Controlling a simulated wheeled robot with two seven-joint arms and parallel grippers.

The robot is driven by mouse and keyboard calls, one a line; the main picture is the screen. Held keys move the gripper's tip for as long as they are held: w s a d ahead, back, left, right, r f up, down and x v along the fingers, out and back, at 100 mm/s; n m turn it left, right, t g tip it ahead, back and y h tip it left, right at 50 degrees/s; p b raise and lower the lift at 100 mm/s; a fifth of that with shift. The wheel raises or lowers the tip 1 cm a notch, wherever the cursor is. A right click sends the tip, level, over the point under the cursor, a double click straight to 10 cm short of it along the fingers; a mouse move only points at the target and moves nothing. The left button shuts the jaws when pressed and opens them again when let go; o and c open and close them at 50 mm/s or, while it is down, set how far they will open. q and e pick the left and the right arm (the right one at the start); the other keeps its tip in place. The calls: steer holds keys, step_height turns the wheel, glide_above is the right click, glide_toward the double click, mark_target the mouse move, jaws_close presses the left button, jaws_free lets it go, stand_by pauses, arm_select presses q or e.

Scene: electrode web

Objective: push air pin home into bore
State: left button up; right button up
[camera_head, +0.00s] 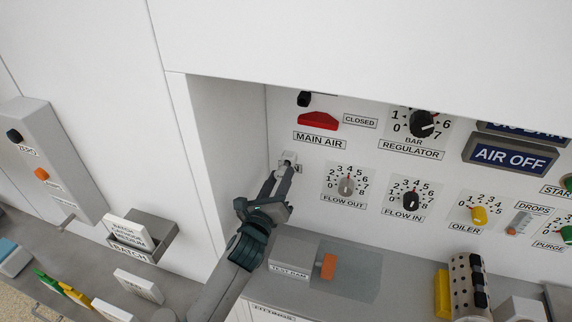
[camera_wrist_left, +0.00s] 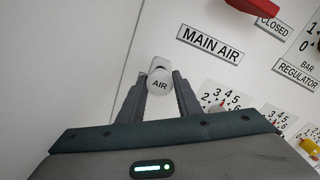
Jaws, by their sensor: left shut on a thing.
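The air pin (camera_wrist_left: 160,82) is a pale round knob marked AIR, standing out from the white panel below the MAIN AIR label. In the head view the pin (camera_head: 289,157) shows small at the panel's left side. My left gripper (camera_wrist_left: 160,92) is shut on the pin, with one dark finger on each side of it; it also shows in the head view (camera_head: 282,172). The bore is hidden behind the pin, and I cannot tell how deep the pin sits. My right gripper is not in view.
The red MAIN AIR handle (camera_head: 318,122) is just above right of the pin. The FLOW OUT knob (camera_head: 346,186) is close on the right. The recess's left side wall (camera_head: 228,125) is close to my left arm. A grey ledge with an orange block (camera_head: 328,266) lies below.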

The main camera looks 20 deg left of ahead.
arm_select(q)
steer(key=shift+s+p, duration=0.5)
steer(key=shift+s, duration=0.9)
steer(key=shift+s, duration=0.1)
steer(key=b, duration=0.8)
glide_toward(281, 177)
steer(key=s+f, duration=0.4)
steer(key=f, duration=0.1)
steer(key=s+a+b, duration=0.1)
steer(key=s+b, duration=0.3)
steer(key=s, duration=0.3)
steer(key=shift+s+y, duration=0.3)
steer(key=shift+s, duration=0.05)
